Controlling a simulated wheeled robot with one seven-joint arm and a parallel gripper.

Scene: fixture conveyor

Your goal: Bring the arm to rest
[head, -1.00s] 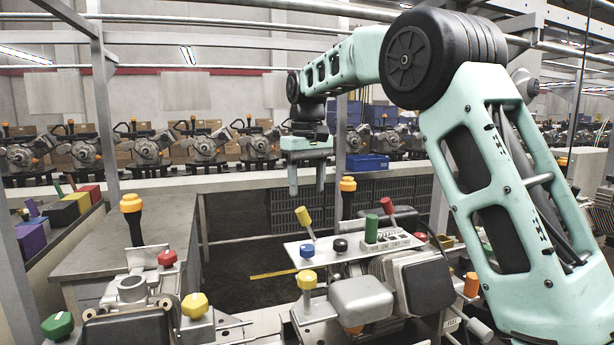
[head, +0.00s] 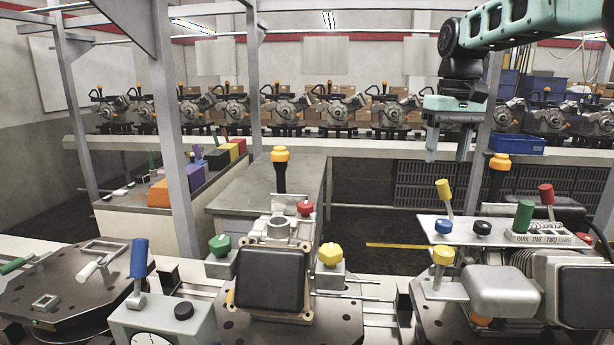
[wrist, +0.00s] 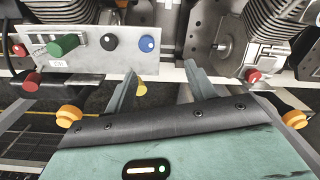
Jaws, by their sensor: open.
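My arm, pale green with dark joints, reaches in from the upper right of the head view. My gripper (head: 448,150) hangs pointing down above the right-hand fixture, with its two fingers apart and nothing between them. In the wrist view my gripper (wrist: 160,82) also shows open and empty. The fingers point toward the fixture's control panel (head: 430,228), which carries a green handle (head: 523,217), a red lever (head: 547,194), a yellow lever (head: 444,190) and blue and black knobs. In the head view the gripper appears clear of the panel.
A middle fixture (head: 268,278) has green, yellow and red knobs and a tall orange-topped post (head: 280,168). A left fixture has a blue handle (head: 139,258). A grey table (head: 245,205), coloured blocks (head: 215,158) and upright posts stand behind. A conveyor (head: 350,146) with several machines crosses the back.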

